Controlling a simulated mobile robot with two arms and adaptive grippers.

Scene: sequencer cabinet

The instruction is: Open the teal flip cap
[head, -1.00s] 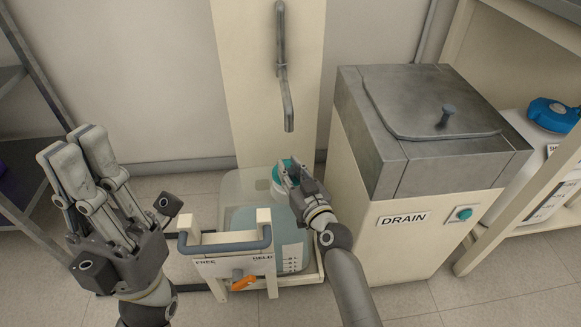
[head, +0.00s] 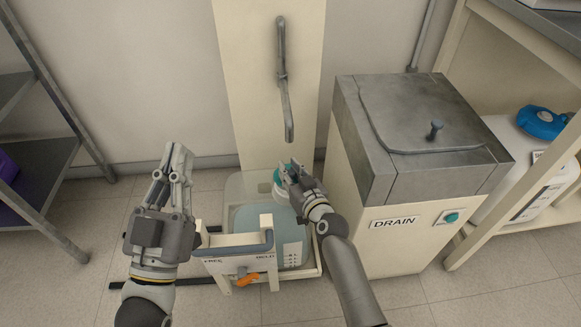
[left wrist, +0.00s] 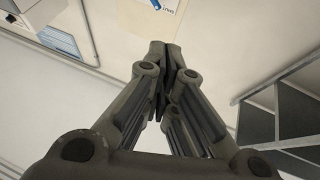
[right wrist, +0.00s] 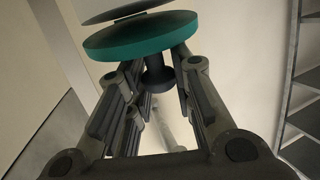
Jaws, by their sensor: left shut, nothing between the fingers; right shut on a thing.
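The teal flip cap (head: 279,178) sits on the white neck at the top of a translucent container (head: 240,192) holding bluish liquid. My right gripper (head: 291,173) reaches it from the right and partly hides it. In the right wrist view the cap's teal disc (right wrist: 140,38) lies across the fingertips, with a dark disc above and a dark knob (right wrist: 157,80) below, between the fingers. My right gripper is shut on the cap. I cannot tell whether its lid is lifted. My left gripper (head: 174,155) is shut and empty, left of the container, pointing up.
The container stands in a cream holder with a grey-blue handle (head: 235,247) and an orange lever (head: 248,280). A bent metal pipe (head: 288,110) hangs above. The DRAIN cabinet (head: 390,255) stands close on the right.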

